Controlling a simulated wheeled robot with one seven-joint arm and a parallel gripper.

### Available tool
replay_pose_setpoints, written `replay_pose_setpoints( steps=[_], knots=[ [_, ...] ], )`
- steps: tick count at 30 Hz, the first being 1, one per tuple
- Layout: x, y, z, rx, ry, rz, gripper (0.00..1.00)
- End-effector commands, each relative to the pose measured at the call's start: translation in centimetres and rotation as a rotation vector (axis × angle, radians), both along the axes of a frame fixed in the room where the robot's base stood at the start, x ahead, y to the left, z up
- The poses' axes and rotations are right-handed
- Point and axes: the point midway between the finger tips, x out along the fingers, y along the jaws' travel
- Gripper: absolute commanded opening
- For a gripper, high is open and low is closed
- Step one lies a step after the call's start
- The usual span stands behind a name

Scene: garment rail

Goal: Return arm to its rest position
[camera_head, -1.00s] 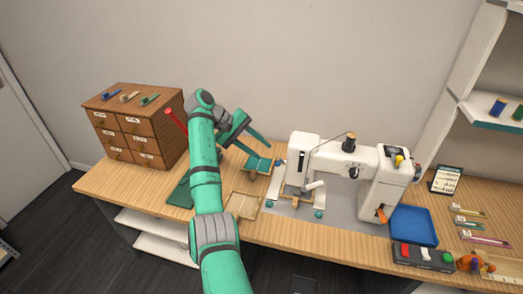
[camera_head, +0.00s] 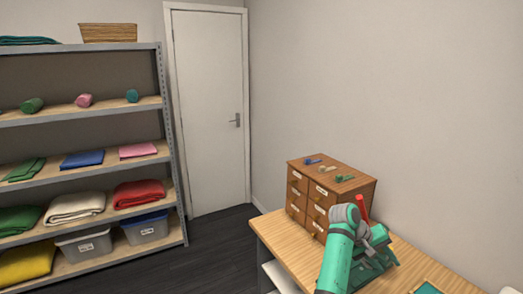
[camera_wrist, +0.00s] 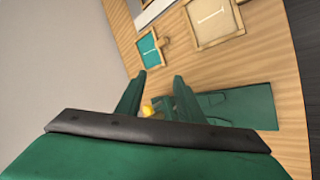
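My arm (camera_head: 340,250) rises at the lower right of the head view, over the left part of the wooden table. My gripper (camera_wrist: 156,80) shows in the wrist view with its two green fingers apart, above the table. A small yellow thing (camera_wrist: 148,109) shows between the fingers near their base; I cannot tell whether it lies on the table beyond them. In the head view the gripper is partly hidden behind the arm.
A drawer cabinet (camera_head: 297,197) stands on the table (camera_head: 290,237) close to my arm. A red thing (camera_head: 362,207) sticks up behind the arm. The wrist view shows a green mat (camera_wrist: 240,105), a wooden tray (camera_wrist: 236,18) and a teal-lined tray (camera_wrist: 139,44). Shelves (camera_head: 160,100) stand left.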

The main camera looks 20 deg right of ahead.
Motion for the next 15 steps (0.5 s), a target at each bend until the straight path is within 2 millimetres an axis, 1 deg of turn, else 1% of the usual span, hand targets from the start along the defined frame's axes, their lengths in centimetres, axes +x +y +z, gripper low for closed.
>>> replay_pose_setpoints(
  steps=[1,2,3,5,6,7,9,11,15],
  knots=[
    [2.7,2.1,-1.0,-0.017,-0.039,0.075,0.34],
    [4.1,3.3,-1.5,-0.026,-0.066,0.118,0.34],
    [6.0,4.9,-2.3,-0.038,-0.102,0.175,0.34],
    [8.5,7.5,-3.4,-0.055,-0.155,0.257,0.34],
    [10.0,9.4,-4.4,-0.065,-0.191,0.311,0.34],
    [11.0,10.9,-5.2,-0.071,-0.219,0.350,0.34],
    [12.3,13.7,-7.3,-0.083,-0.272,0.420,0.34],
    [12.7,15.6,-9.2,-0.091,-0.308,0.466,0.34],
    [12.0,19.3,-13.9,-0.100,-0.367,0.538,0.34]
  ],
)
